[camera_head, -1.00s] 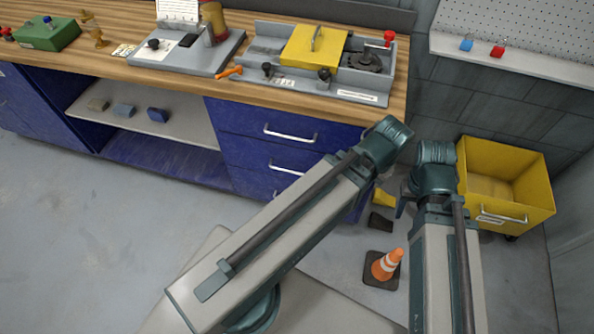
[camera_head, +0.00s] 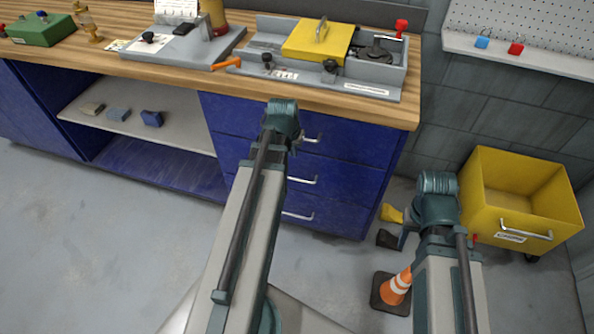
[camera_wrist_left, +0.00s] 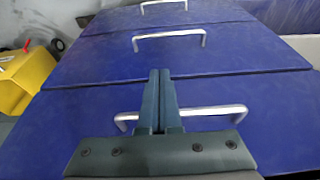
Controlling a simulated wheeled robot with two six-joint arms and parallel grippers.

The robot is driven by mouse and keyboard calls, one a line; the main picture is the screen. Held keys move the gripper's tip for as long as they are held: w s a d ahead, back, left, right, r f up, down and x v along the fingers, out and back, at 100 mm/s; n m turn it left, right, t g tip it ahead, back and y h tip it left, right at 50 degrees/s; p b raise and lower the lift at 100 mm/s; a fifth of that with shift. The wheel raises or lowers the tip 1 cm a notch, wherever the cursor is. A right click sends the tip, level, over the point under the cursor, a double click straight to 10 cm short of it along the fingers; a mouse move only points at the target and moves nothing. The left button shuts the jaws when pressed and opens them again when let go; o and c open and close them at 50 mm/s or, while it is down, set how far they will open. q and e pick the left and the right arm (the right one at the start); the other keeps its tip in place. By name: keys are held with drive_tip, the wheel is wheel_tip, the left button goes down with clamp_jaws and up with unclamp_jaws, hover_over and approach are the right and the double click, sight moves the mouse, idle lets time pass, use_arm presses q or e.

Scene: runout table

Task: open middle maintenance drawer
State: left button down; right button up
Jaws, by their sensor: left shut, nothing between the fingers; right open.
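The blue cabinet has three stacked drawers, all closed, each with a silver bar handle. The middle drawer's handle (camera_head: 302,180) shows right of my left forearm in the head view. The left wrist view looks inverted, with the middle handle (camera_wrist_left: 168,40) beyond my fingertips and the top drawer's handle (camera_wrist_left: 190,116) behind my fingers. My left gripper (camera_wrist_left: 160,74) is shut and empty in front of the drawer fronts. In the head view my left wrist hides its fingers. My right gripper (camera_head: 406,234) is open and empty, partly hidden by its wrist, low beside the cabinet.
A yellow wheeled bin (camera_head: 479,208) stands right of the cabinet. An orange cone (camera_head: 396,287) is on the floor by my right arm. The wooden worktop (camera_head: 130,65) holds fixtures. An open shelf (camera_head: 185,125) lies left of the drawers. Floor at left is clear.

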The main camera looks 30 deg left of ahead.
use_arm(q)
drive_tip(key=b, duration=1.9)
approach(298, 174)
drive_tip(key=f, duration=0.5)
drive_tip(key=shift+w+d+f, duration=0.3)
drive_tip(key=shift+d+f, duration=0.05)
drive_tip(key=shift+d, duration=0.05)
use_arm(e)
wheel_tip(298, 174, down, 19)
drive_tip(key=shift+d, duration=0.1)
